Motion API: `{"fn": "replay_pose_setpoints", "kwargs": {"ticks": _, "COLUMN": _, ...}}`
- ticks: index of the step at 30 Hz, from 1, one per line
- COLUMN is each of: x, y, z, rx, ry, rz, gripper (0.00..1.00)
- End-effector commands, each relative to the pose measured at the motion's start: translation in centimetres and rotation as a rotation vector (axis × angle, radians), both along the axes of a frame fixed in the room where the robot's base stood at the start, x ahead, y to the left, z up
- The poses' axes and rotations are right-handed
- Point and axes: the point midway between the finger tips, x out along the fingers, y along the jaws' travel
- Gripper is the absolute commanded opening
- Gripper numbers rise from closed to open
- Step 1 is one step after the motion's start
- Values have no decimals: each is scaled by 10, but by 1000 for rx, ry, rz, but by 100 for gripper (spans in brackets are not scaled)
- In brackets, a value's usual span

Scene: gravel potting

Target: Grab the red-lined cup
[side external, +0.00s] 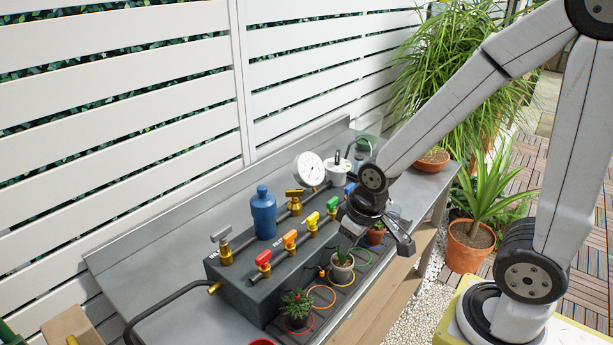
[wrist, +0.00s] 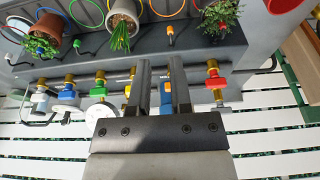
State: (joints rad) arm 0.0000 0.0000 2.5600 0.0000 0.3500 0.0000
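The red-lined cup shows only in part, as a red shape (side external: 262,342) cut off by the bottom edge of the side view. In the wrist view a red cup interior (wrist: 284,4) shows at the top right, cut off by the frame. My gripper (wrist: 159,64) has its two fingers apart with nothing held between them. In the side view my gripper (side external: 398,232) hangs over the right part of the bench, above the potted plants and well away from the cup.
A dark manifold (side external: 240,281) with several coloured valves runs along the bench. A blue bottle (side external: 263,215) and a white gauge (side external: 310,168) stand behind it.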

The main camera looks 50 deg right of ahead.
Motion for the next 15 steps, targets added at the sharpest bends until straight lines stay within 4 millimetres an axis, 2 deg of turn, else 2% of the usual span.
{"fn": "replay_pose_setpoints", "kwargs": {"ticks": 8, "x": 2, "y": -2, "z": 0, "rx": 2, "ry": 2, "rz": -18, "gripper": 25}}
{"fn": "replay_pose_setpoints", "kwargs": {"ticks": 11, "x": 7, "y": -9, "z": -1, "rx": 9, "ry": 8, "rz": -69, "gripper": 25}}
{"fn": "replay_pose_setpoints", "kwargs": {"ticks": 15, "x": 19, "y": -29, "z": -5, "rx": 29, "ry": 24, "rz": -216, "gripper": 25}}
